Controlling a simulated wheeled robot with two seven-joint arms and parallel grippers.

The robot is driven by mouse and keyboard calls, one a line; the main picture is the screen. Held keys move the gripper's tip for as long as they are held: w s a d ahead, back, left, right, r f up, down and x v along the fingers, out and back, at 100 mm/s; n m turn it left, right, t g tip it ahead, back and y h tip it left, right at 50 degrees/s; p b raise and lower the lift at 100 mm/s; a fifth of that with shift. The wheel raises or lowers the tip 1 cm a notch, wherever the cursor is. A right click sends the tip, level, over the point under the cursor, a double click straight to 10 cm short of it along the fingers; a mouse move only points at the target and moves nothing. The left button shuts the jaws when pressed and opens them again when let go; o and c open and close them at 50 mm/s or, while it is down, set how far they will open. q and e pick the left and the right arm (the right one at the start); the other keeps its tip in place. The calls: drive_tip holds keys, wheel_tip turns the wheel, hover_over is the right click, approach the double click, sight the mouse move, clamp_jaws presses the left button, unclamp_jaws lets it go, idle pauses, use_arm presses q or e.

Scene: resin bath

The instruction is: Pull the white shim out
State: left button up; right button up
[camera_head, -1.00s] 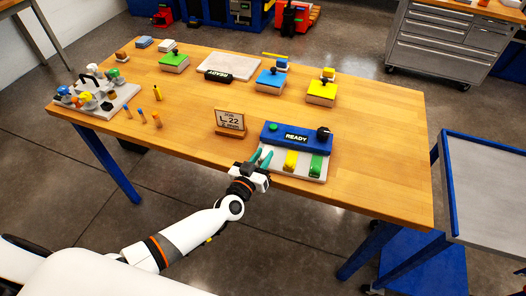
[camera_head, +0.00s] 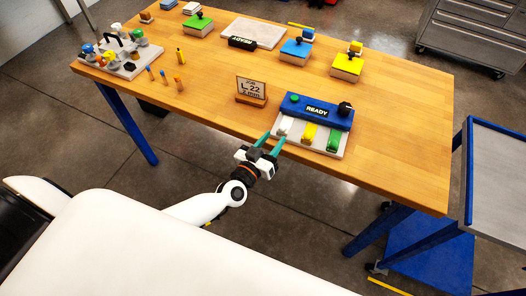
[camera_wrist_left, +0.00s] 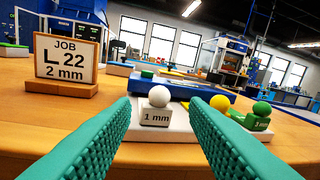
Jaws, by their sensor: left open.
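The white shim (camera_head: 284,127) sits at the left end of a pale base plate (camera_head: 310,144), in front of a blue block marked READY (camera_head: 317,111). In the left wrist view the white shim (camera_wrist_left: 156,117) shows a white ball on top and the label 1 mm. My left gripper (camera_head: 273,139) is open at the front left edge of the plate. Its two teal fingers (camera_wrist_left: 161,108) point at the shim, which appears between them; I cannot tell whether the tips reach beside it. My right gripper is out of view.
Yellow (camera_head: 308,134) and green (camera_head: 333,140) shims stand right of the white one. A job sign (camera_head: 251,90) reading L 22, 2 mm stands to the left. A tray with several small parts (camera_head: 137,60) is at the far left. The table's front right is clear.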

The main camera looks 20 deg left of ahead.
use_arm(q)
drive_tip(key=s, duration=0.4)
drive_tip(key=s+a, duration=0.1)
drive_tip(key=shift+s, duration=0.4)
drive_tip(key=s+a+f+m+g, duration=0.1)
drive_tip(key=s+f+g, duration=0.25)
drive_tip(key=f, duration=0.55)
drive_tip(key=s+a+f+m+g+b, duration=0.15)
drive_tip(key=s+f, duration=0.25)
drive_tip(key=f, duration=0.6)
drive_tip(key=s+a+f+g, duration=0.1)
drive_tip(key=s+f+g, duration=0.25)
drive_tip(key=f, duration=0.55)
drive_tip(key=s+f+g+y, duration=0.1)
drive_tip(key=s+f, duration=0.3)
drive_tip(key=s, duration=0.4)
drive_tip(key=s+f+g+y, duration=0.1)
drive_tip(key=s+f+g, duration=0.3)
drive_tip(key=s, duration=0.5)
drive_tip(key=s+a+f+g, duration=0.1)
drive_tip(key=s+f+g, duration=0.2)
drive_tip(key=s+f, duration=0.3)
drive_tip(key=s, duration=0.3)
drive_tip(key=shift+s+y, duration=0.25)
drive_tip(key=shift+y, duration=0.15)
drive_tip(key=shift+f, duration=0.1)
